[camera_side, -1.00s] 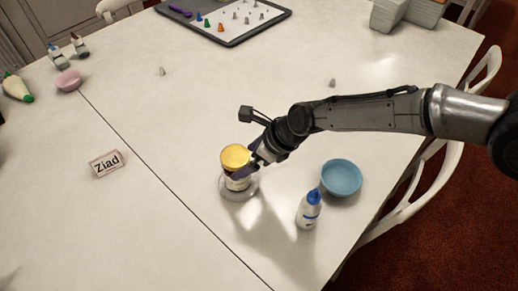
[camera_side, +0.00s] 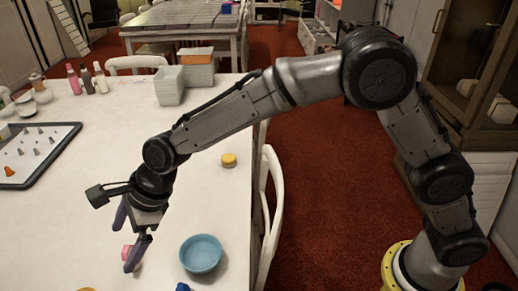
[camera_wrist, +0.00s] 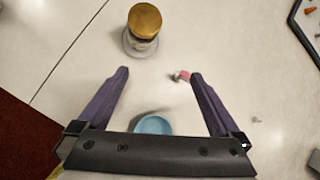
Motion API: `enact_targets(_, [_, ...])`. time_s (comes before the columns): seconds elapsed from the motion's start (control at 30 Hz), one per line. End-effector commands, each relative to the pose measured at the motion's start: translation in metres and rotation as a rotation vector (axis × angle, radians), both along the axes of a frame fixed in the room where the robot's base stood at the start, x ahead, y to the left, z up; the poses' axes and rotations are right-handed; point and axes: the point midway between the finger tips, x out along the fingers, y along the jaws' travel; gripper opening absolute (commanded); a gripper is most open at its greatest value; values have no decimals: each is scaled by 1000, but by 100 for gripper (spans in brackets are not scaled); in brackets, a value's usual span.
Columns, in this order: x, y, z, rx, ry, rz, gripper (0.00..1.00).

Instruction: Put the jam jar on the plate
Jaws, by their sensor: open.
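The jam jar (camera_wrist: 144,22), with a gold-yellow lid, stands upright at the top of the wrist view.
A blue bowl (camera_side: 201,256) stands right of my gripper, with a blue bottle cap (camera_side: 182,287) below it. A small pink object (camera_wrist: 183,75) lies near one fingertip. A yellow round item (camera_side: 229,160), a tray (camera_side: 62,140) and grey boxes (camera_side: 170,88) stand farther back.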

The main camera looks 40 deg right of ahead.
Motion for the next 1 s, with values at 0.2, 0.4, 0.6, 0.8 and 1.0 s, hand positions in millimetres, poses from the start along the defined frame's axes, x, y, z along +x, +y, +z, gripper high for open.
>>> enact_targets(0.2, [-17,-128,81,-197,-248,321,100])
enact_targets(0.4, [-66,-232,122,-419,-425,629,100])
enact_targets(0.6, [-137,-319,135,-657,-540,949,100])
enact_targets(0.8, [-214,-379,122,-876,-577,1267,100])
enact_targets(1.0, [-260,-406,104,-995,-566,1481,100])
